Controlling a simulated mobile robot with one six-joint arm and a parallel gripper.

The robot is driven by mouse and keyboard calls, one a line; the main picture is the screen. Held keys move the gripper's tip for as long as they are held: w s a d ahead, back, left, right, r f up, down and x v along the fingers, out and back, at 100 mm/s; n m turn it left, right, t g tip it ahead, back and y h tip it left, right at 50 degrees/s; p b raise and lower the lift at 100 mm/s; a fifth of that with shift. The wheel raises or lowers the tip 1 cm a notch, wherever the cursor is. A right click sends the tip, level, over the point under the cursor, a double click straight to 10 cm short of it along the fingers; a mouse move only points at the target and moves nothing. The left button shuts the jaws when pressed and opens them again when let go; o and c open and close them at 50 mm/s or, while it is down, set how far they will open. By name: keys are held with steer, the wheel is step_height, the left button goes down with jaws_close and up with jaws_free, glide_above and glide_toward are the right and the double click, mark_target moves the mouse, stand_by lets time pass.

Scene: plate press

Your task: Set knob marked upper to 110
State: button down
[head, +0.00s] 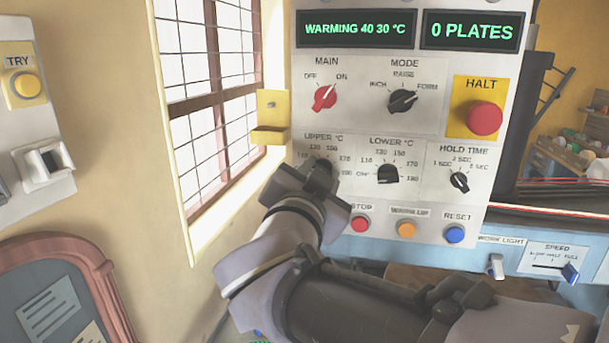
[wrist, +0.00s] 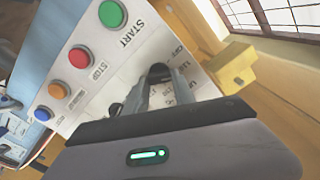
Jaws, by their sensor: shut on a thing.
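The knob marked UPPER °C (head: 322,163) is black and sits at the lower left of the white control panel. My gripper (head: 318,174) is on it and hides most of it in the head view. In the wrist view my gripper's fingers (wrist: 162,92) are shut on the dark knob (wrist: 160,70). The scale marks 130, 150 and 170 show above the knob in the head view. My gripper covers the left lower part of the scale. I cannot tell which mark the knob points to.
The LOWER °C knob (head: 388,174) is close on the right. The red STOP button (head: 360,224) and orange button (head: 407,230) are below. A yellow bracket (head: 272,118) sticks out at the panel's left edge.

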steer(key=c, duration=1)
jaws_free()
steer(key=shift+c, duration=0.2)
steer(key=v, duration=1.7)
steer(key=shift+s, duration=0.25)
steer(key=shift+a, duration=0.1)
